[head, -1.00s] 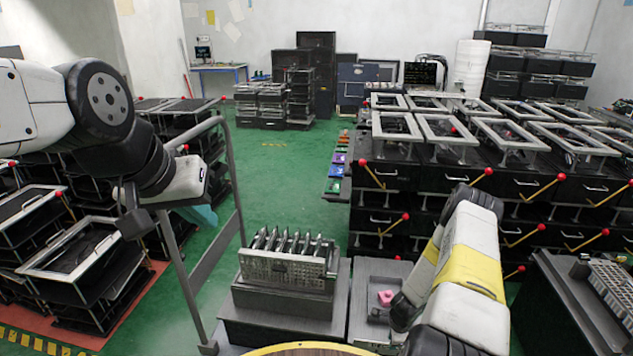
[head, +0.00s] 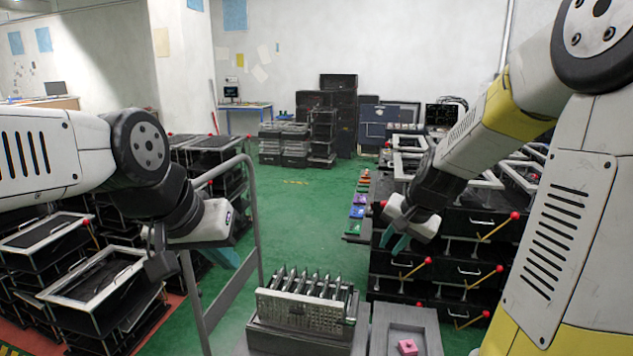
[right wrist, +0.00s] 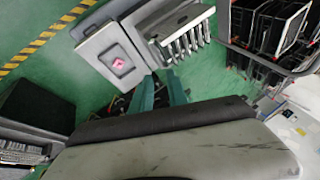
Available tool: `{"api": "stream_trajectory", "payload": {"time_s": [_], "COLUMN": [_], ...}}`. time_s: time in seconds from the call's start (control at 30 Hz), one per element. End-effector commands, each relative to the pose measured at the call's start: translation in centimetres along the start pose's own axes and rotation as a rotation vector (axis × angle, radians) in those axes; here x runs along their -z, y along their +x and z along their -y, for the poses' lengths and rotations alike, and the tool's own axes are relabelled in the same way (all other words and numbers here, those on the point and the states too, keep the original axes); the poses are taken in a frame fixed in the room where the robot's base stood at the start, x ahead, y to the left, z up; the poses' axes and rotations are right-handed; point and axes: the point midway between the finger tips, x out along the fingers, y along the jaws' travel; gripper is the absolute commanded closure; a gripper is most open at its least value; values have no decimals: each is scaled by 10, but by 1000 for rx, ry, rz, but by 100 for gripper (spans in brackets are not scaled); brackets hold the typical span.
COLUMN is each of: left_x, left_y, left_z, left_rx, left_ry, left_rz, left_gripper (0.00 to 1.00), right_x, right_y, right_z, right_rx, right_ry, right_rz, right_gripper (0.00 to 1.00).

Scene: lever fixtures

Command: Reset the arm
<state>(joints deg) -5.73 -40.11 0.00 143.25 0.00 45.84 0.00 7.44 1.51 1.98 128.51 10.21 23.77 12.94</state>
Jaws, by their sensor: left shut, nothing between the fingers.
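My right arm comes in from the right in the head view, raised and bent. Its gripper (head: 398,243) hangs over the aisle in front of the black cabinets, its teal fingers pointing down. In the right wrist view its two teal fingers (right wrist: 162,88) stand apart with nothing seen between them. My left arm comes in from the left. Its gripper (head: 228,258) is shut and empty beside the grey cart rail, partly covered by its own wrist. Neither gripper touches an object that I can see.
A metal rack of upright plates (head: 305,300) stands on the cart. A pink block (head: 407,346) lies in a grey tray (head: 430,325) beside it. The grey rail (head: 252,200) stands near my left gripper. Cabinets with red-knobbed levers (head: 480,240) line the right. Green floor lies open between.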

Motion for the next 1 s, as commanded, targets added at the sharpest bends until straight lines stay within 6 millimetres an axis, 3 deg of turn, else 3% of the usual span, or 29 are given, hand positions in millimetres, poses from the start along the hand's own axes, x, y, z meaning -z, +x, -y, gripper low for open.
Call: {"api": "stream_trajectory", "payload": {"time_s": [0.03,0.2,0.4,0.63,1.0], "left_x": [0,0,0,0,0], "left_y": [0,0,0,0,0], "left_z": [0,0,0,0,0], "left_rx": [0,0,0,0,0], "left_ry": [0,0,0,0,0], "left_rz": [0,0,0,0,0], "left_gripper": [100,100,100,100,100], "right_x": [-11,-58,-112,-143,-146], "right_y": [-26,-94,-149,-172,-173], "right_z": [8,14,3,-11,-13], "right_rx": [12,29,38,36,35], "right_ry": [-59,-253,-448,-555,-563], "right_rz": [-13,-30,-53,-66,-66], "right_gripper": [80,80,80,80,80]}}
